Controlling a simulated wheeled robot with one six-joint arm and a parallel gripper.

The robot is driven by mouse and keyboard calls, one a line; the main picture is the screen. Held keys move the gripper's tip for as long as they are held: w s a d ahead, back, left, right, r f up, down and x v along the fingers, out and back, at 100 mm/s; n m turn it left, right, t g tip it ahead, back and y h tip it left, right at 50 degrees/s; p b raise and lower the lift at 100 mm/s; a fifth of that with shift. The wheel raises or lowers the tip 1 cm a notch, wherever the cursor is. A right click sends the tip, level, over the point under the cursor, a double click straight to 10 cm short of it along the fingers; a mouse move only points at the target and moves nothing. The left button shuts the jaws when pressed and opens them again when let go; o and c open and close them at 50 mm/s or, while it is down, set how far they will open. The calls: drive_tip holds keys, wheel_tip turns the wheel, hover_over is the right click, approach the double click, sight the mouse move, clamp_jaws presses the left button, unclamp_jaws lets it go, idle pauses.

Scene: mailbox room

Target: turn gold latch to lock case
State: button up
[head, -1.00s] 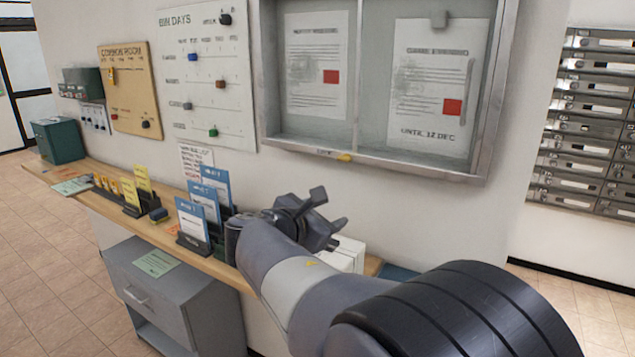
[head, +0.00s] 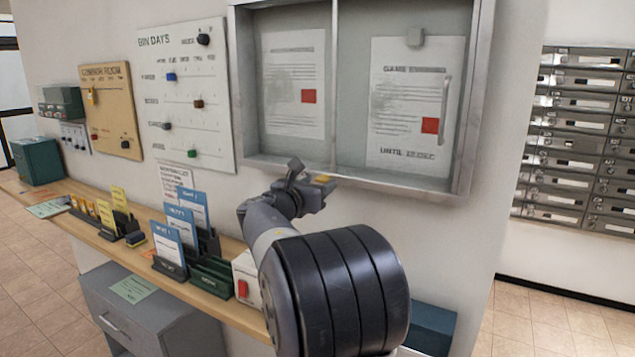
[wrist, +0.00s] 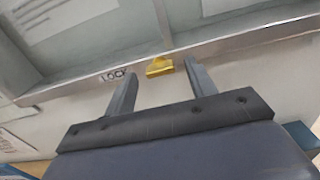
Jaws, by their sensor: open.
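The glass notice case (head: 345,90) hangs on the wall, with two papers inside and a metal frame. The gold latch (wrist: 160,67) sits on the case's bottom frame; the wrist view shows the word LOCK to its left. In the head view the latch (head: 323,179) shows just beside my gripper's fingers. My gripper (wrist: 157,82) is open and empty, below the frame.
A wooden shelf (head: 85,227) below holds leaflet stands and a white box with a red switch (head: 242,289). A grey cabinet (head: 150,310) stands beneath it. Metal mailboxes (head: 585,140) are at the right.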

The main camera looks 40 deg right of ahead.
drive_tip(key=shift+w+d, duration=0.1)
drive_tip(key=shift+d, duration=0.25)
drive_tip(key=shift+c, duration=0.4)
drive_tip(key=c, duration=0.9)
